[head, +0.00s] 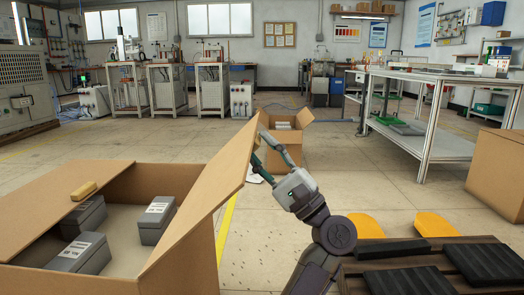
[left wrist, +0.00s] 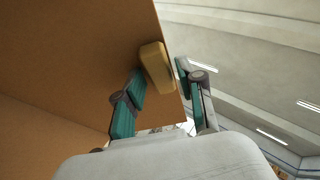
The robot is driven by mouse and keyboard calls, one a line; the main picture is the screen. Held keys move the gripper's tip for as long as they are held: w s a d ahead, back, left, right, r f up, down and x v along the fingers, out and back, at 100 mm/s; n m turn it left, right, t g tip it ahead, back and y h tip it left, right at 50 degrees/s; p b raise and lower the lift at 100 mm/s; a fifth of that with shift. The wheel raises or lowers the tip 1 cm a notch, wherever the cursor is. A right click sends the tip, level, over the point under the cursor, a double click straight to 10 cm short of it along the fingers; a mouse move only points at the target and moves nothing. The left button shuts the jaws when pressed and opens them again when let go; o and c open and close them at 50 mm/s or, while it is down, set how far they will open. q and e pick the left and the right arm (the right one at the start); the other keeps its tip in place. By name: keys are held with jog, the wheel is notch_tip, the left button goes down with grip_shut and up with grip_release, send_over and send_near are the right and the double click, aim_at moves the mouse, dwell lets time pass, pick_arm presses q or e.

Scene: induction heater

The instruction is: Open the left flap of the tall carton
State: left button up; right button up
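The open tan carton (head: 75,277) stands close at the left with grey boxes (head: 155,222) inside. Its right-hand flap (head: 205,185) stands up, leaning outward to the right. A yellow block (head: 84,191) shows at the carton's far left side. My left gripper (head: 258,148) is at the far upper end of the leaning flap. In the left wrist view a yellow block (left wrist: 157,66) sits by the flap's edge, between my spread fingertips. Whether both fingers press on it I cannot tell. My right gripper is not in view.
A dark slatted platform (head: 355,275) with black pads lies at the lower right. A smaller open carton (head: 283,150) stands on the floor behind the gripper, and another carton (head: 497,172) stands at the right edge. The floor between is mostly clear.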

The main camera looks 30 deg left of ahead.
pick_arm(q)
grip_shut()
jog(key=s+a+r+n+h, duration=0.1)
jog(key=r, duration=0.1)
jog(key=s+a+r+n+g+h+p, duration=0.1)
jog(key=a, duration=0.1)
jog(key=s+a+r+n+g+h+p, duration=0.1)
jog(key=r+h, duration=0.1)
jog(key=shift+a+r+n, duration=0.3)
jog(key=shift+a+r, duration=0.05)
jog(key=shift+s+a, duration=0.1)
jog(key=shift+a, duration=0.15)
jog(key=shift+g, duration=0.3)
jog(key=shift+o, duration=1.9)
grip_release()
